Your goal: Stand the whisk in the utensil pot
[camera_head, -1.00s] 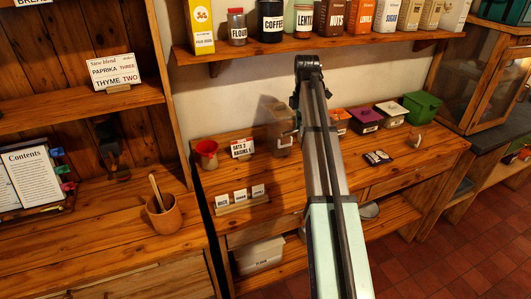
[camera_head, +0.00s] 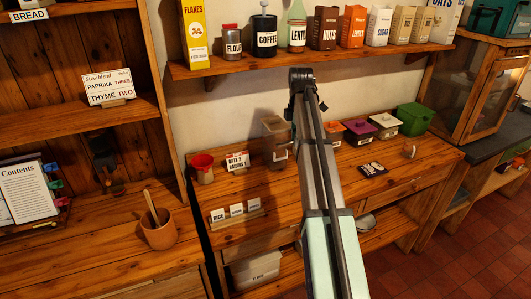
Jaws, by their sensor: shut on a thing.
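The utensil pot (camera_head: 160,237) is a round reddish-brown wooden pot, upright on the left wooden counter. A wooden handle leans out of its top. No whisk can be made out. My arm reaches up from the bottom of the picture, across the middle counter, to a dark end part near the wall shelf. My gripper's fingers cannot be made out there, and whatever they hold is hidden. The arm's dark end is well to the right of the pot and higher in the picture.
The wall shelf (camera_head: 222,68) holds several jars and packets. The middle counter carries a red-topped pot (camera_head: 203,169), label cards (camera_head: 237,210), a clear canister (camera_head: 274,135), lidded boxes (camera_head: 384,123) and a mug (camera_head: 410,151). A book (camera_head: 27,190) stands at far left.

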